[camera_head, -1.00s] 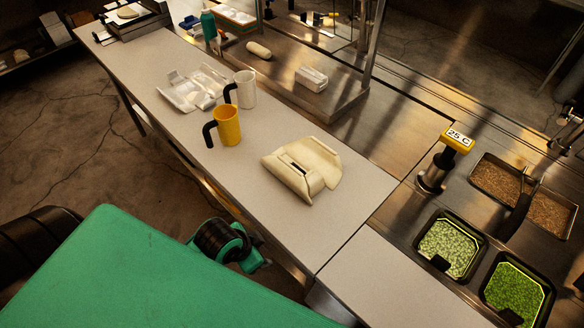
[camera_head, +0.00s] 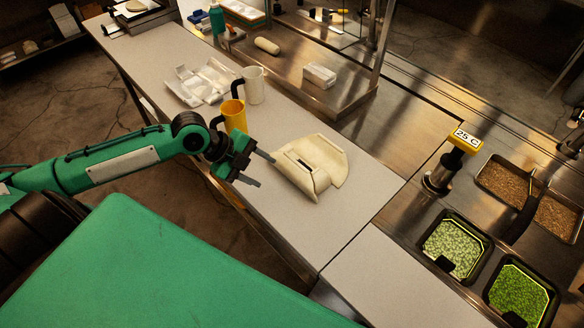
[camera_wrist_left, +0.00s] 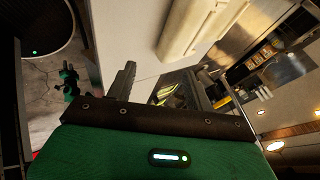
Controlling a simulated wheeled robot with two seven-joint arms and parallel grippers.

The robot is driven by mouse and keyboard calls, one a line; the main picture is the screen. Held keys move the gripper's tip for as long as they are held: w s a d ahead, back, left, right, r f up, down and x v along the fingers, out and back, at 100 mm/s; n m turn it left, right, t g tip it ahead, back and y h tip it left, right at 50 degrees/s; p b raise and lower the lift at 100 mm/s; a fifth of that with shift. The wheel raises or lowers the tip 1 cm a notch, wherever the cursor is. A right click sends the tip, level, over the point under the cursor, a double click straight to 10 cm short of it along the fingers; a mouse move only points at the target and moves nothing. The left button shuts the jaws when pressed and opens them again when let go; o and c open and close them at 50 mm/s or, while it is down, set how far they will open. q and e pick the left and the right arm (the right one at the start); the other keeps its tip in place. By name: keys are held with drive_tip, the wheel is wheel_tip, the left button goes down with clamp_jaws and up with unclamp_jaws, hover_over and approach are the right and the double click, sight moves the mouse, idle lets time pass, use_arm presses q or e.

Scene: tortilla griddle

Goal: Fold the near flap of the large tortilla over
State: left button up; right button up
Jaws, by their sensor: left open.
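The large tortilla (camera_head: 326,157) is pale and lies on the white counter, partly folded. Its left side is raised into a folded shape and a rounded flap lies at the right. In the left wrist view the tortilla (camera_wrist_left: 195,25) is at the top, beyond the fingers. My left gripper (camera_head: 266,170) is open and empty, just left of the tortilla's near left edge. Its two fingers point toward the tortilla, and in the head view they look apart from it. In the left wrist view the fingers (camera_wrist_left: 160,87) stand wide apart. My right gripper is not in view.
A yellow mug (camera_head: 235,117) and a white mug (camera_head: 254,86) stand behind my left gripper. An open white container (camera_head: 203,82) lies farther back. Trays of green filling (camera_head: 453,247) and a yellow-topped dispenser (camera_head: 466,139) are at the right. The counter (camera_head: 335,220) is clear in front of the tortilla.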

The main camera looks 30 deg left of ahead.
use_arm(q)
wheel_tip(320, 180, up, 4)
drive_tip(key=w+a+m, duration=0.2)
drive_tip(key=a, duration=0.1)
drive_tip(key=p, duration=0.5)
approach(297, 172)
drive_tip(key=x, duration=0.6)
drive_tip(key=shift+w+d+f, duration=0.15)
drive_tip(key=shift+d+f, duration=0.05)
drive_tip(key=shift+f, duration=0.1)
drive_tip(key=shift+w+d+f, duration=0.2)
drive_tip(key=shift+d+f, duration=0.05)
drive_tip(key=shift+f, duration=0.2)
drive_tip(key=c, duration=0.9)
